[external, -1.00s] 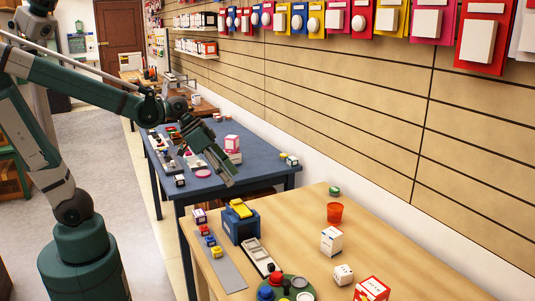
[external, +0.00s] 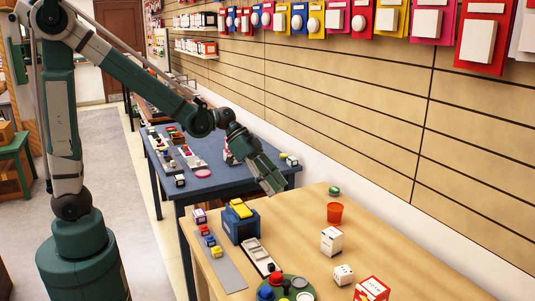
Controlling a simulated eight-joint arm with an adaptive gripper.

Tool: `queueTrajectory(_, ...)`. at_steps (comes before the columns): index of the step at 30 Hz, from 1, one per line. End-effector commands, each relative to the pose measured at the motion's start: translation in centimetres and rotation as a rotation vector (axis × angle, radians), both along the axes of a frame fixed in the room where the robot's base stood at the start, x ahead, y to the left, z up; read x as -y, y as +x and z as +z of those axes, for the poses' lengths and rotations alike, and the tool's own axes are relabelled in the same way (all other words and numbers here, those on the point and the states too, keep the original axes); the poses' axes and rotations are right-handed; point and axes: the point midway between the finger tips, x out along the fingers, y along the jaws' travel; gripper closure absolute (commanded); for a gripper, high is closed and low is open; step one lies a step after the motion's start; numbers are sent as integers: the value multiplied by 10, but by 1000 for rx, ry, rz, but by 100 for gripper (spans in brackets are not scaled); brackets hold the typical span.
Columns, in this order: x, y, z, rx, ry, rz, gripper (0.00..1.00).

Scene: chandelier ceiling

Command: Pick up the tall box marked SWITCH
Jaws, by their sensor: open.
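A tall white box (external: 331,241) with small lettering stands upright on the wooden table (external: 295,225), right of its middle; I cannot read the word on it. A red and white box (external: 371,289) stands at the front edge of the picture, also with lettering too small to read. My gripper (external: 272,187) is open and empty. In the picture it is above and left of the tall white box, apart from it, near the far left edge of the wooden table.
An orange cup (external: 334,212) and a green round piece (external: 334,190) stand behind the white box. A slatted wall (external: 380,130) bounds the right.

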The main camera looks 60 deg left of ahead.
Motion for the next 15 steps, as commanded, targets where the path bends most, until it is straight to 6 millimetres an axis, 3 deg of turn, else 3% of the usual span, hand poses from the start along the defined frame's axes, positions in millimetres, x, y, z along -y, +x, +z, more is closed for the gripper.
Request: queueTrajectory(15, 52, 56, -30, 94, -102, -202, 49)
